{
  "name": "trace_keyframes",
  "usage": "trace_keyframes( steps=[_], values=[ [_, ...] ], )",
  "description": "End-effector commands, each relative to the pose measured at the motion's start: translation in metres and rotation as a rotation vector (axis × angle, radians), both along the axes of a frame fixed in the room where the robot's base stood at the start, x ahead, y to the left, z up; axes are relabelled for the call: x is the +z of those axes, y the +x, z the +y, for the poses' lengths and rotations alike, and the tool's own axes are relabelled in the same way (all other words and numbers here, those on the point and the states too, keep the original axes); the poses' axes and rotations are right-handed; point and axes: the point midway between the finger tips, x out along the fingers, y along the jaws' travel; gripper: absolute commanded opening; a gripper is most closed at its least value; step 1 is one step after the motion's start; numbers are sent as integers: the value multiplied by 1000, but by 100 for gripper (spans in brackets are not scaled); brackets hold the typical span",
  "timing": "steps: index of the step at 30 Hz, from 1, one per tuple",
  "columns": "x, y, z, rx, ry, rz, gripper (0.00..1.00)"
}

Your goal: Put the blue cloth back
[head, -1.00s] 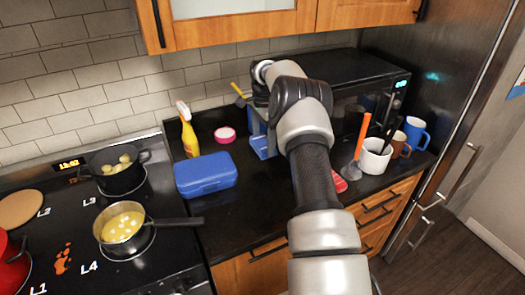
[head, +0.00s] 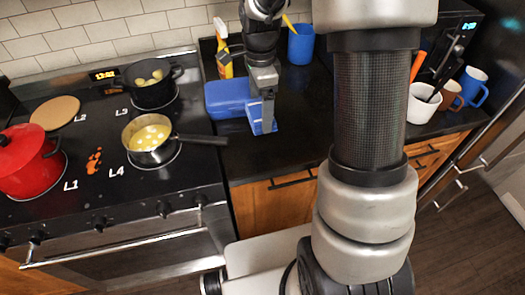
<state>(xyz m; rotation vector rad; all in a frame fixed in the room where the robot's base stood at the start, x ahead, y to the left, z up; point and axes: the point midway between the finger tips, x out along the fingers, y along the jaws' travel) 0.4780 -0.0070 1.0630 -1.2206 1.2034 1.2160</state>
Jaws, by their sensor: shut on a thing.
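My gripper (head: 265,112) points down over the dark counter, just right of the stove. It is shut on the blue cloth (head: 256,124), which shows as a small blue piece around the fingertips. The cloth is at or just above the counter; I cannot tell if it touches. A blue box (head: 225,97) lies directly left of the gripper, partly covered by it from this angle.
A yellow spray bottle (head: 224,62) stands behind the box, and a blue cup (head: 301,46) stands behind right. A pan handle (head: 203,139) reaches over the counter's left edge. A white pot (head: 425,102) and mugs stand right. Counter in front is clear.

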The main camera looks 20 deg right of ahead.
Motion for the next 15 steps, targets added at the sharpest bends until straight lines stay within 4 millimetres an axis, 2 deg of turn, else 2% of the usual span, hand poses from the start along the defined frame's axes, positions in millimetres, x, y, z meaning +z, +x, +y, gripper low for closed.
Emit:
trace_keyframes(
  steps=[1, 4, 12, 15],
  values=[
    [-1, -10, 3, -4, 0, -1, 64],
    [-6, -21, 7, -12, 2, 2, 64],
    [-53, -25, 8, -14, 3, 5, 64],
    [-63, -24, 8, -13, 2, 3, 64]
  ],
)
